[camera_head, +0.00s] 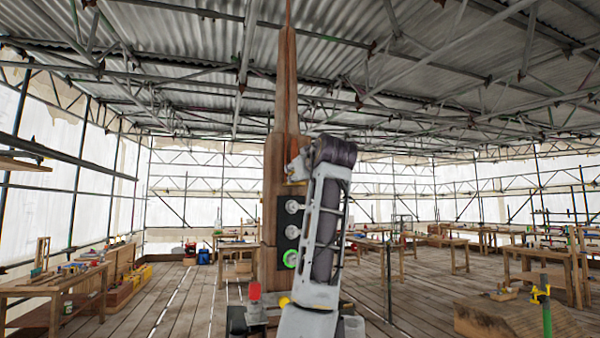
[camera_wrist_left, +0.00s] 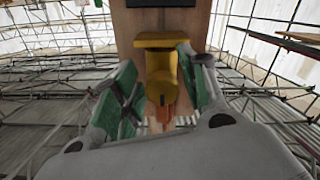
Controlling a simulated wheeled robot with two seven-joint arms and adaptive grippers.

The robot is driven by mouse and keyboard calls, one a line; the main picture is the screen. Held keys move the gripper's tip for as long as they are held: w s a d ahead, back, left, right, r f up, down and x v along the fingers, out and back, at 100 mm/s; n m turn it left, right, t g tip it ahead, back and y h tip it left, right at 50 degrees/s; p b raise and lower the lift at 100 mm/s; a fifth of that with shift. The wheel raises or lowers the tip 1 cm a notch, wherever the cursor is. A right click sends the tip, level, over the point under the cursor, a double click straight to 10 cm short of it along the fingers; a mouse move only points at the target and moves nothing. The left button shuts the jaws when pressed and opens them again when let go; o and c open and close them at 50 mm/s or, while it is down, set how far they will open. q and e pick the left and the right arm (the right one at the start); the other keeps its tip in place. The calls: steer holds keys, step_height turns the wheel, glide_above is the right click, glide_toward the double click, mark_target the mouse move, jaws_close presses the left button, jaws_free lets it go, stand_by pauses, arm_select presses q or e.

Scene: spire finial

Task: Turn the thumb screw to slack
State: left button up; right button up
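The wooden spire (camera_head: 276,190) stands upright straight ahead in the head view. A yellow screw-like fitting (camera_wrist_left: 160,72), which I take for the thumb screw, sits on its wooden face (camera_wrist_left: 128,35) in the left wrist view. A small orange piece (camera_wrist_left: 165,113) shows beside it. My left gripper (camera_wrist_left: 157,62) has its green-padded fingers apart, one on each side of the yellow fitting. The right-hand finger is very close to it; I cannot tell whether it touches. In the head view my left gripper (camera_head: 297,165) is at the spire, partly hidden by my arm. My right gripper is out of view.
Workbenches stand left (camera_head: 60,290) and right (camera_head: 545,255). A red-topped item (camera_head: 254,291) is low in front. The plank floor (camera_head: 185,300) is open at left.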

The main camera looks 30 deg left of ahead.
arm_select(q)
steer(key=shift+o, duration=0.2)
steer(key=shift+s, duration=0.1)
steer(key=v, duration=1.2)
stand_by(0.7)
